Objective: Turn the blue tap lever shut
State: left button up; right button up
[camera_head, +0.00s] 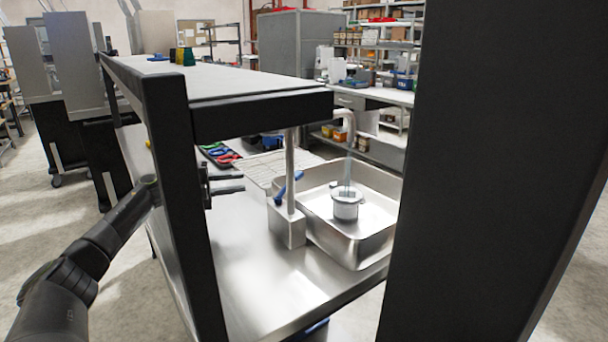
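My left gripper (240,184) reaches in from the left, partly hidden behind the dark frame post. Its two fingers are apart and empty, pointing toward the lever, left of it and not touching. My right gripper is not in view.
A dark post (180,200) and a shelf edge (265,114) frame the left and top of the opening. A wide dark upright (490,170) blocks the right side. The steel counter (255,275) is clear in front of the tap. A dark tray (218,152) with coloured items lies behind.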

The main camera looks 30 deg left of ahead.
aim_at(296, 173)
pick_arm(q)
jog(key=p+x, duration=0.2)
jog(key=x, duration=1.4)
grip_shut()
